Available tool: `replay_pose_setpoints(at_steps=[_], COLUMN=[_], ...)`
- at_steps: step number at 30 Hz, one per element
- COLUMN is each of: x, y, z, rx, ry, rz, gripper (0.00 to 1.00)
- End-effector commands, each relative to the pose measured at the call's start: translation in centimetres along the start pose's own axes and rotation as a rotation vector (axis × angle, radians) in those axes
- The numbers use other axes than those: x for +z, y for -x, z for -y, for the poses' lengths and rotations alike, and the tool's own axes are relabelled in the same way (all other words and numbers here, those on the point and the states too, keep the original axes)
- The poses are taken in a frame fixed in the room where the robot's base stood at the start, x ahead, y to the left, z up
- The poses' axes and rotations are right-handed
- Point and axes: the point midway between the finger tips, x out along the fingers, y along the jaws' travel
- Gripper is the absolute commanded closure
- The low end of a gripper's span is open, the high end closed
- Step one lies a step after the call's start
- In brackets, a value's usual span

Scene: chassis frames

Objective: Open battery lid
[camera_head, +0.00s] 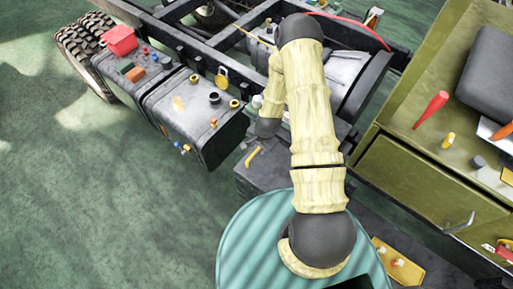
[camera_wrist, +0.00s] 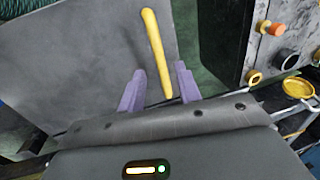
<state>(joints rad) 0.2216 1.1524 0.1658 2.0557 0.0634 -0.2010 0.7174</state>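The battery lid (camera_wrist: 85,55) is a flat dark grey panel filling the upper left of the wrist view. A yellow bar handle (camera_wrist: 155,45) stands out along its right part. In the head view the yellow handle (camera_head: 253,157) shows on the dark battery box (camera_head: 268,181), left of my arm. My gripper (camera_wrist: 160,88) is open, with its two purple fingers apart on either side of the handle's lower end. Gaps show between the handle and both fingers. In the head view my arm mostly hides the gripper. Whether the lid is fully closed cannot be told.
A dark tank box (camera_head: 195,115) with caps and a yellow ring (camera_head: 222,77) stands left of the battery box; its side shows at the wrist view's right. An olive cabinet (camera_head: 425,180) with tools stands right of my arm. Green floor at left is free.

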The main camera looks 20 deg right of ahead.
Motion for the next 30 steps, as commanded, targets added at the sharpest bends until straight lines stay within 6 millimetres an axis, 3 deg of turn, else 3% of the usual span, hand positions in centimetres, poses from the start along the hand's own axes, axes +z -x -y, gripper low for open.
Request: replay_pose_setpoints(at_steps=[7, 17, 22, 30], x=[0.1, 0.0, 0.0, 0.2], y=[-2.5, -2.8, -2.8, -2.8], z=[0.0, 0.1, 0.1, 0.2], rx=[0.001, -0.001, 0.0, -0.001], ry=[0.0, 0.0, 0.0, 0.001], rz=[0.001, 0.0, 0.0, 0.001], gripper=[0.66, 0.66, 0.97, 1.0])
